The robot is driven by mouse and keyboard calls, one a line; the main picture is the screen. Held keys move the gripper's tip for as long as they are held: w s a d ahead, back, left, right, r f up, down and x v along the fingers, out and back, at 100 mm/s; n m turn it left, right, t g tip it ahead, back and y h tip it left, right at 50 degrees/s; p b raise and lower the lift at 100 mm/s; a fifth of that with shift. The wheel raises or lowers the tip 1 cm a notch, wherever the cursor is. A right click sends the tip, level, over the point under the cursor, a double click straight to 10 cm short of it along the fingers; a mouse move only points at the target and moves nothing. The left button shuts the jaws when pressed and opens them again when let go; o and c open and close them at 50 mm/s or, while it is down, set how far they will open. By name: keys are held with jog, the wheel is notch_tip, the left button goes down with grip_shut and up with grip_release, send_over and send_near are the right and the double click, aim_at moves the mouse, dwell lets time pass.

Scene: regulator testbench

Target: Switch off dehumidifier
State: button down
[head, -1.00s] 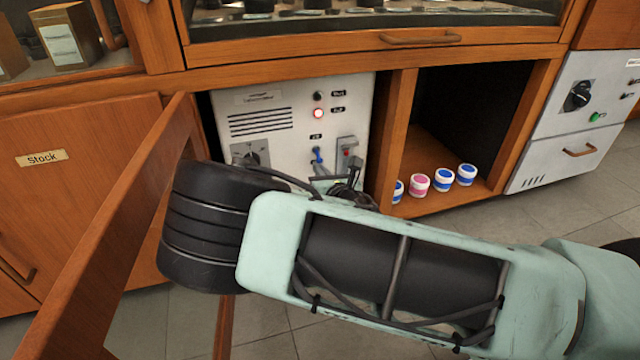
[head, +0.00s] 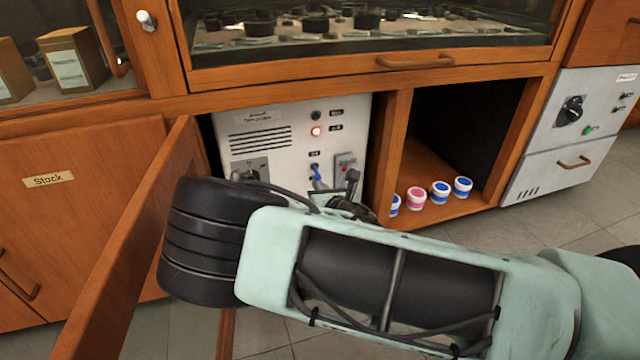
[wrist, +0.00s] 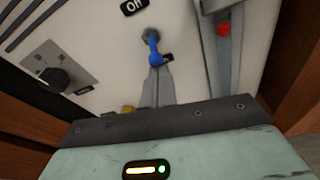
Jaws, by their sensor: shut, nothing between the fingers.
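The dehumidifier appears to be the white panel unit (head: 285,150) inside the open cabinet, with vent slots, a dark rotary knob (head: 250,168) and a lit red lamp (head: 316,131). A blue toggle (head: 315,168) sits low on its face. In the wrist view the blue toggle (wrist: 154,50) points downward, below a label reading "Off" (wrist: 133,7). My gripper (wrist: 158,80) is shut and empty, its grey fingertips just below the toggle; I cannot tell whether they touch it. My arm hides the unit's lower part in the head view.
A grey switch box with a red part (wrist: 223,30) is right of the toggle. An open wooden door (head: 130,240) stands left of my arm. Several small jars (head: 440,191) stand in the right compartment. Another white unit (head: 570,135) is at far right.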

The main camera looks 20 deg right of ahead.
aim_at(316, 175)
jog(key=shift+s+r+g+p, duration=0.2)
jog(key=shift+r+g+p, duration=0.5)
jog(key=shift+p, duration=1.85)
notch_tip(316, 175, up, 3)
jog(key=g+p, duration=0.2)
jog(key=p, duration=0.5)
jog(key=g+p, duration=0.2)
jog(key=p, duration=0.4)
jog(key=shift+s+f+p, duration=0.15)
jog(key=shift+f+p, duration=0.05)
jog(key=shift+p, duration=0.15)
jog(key=shift+r+g+p, duration=0.4)
jog(key=shift+p, duration=0.3)
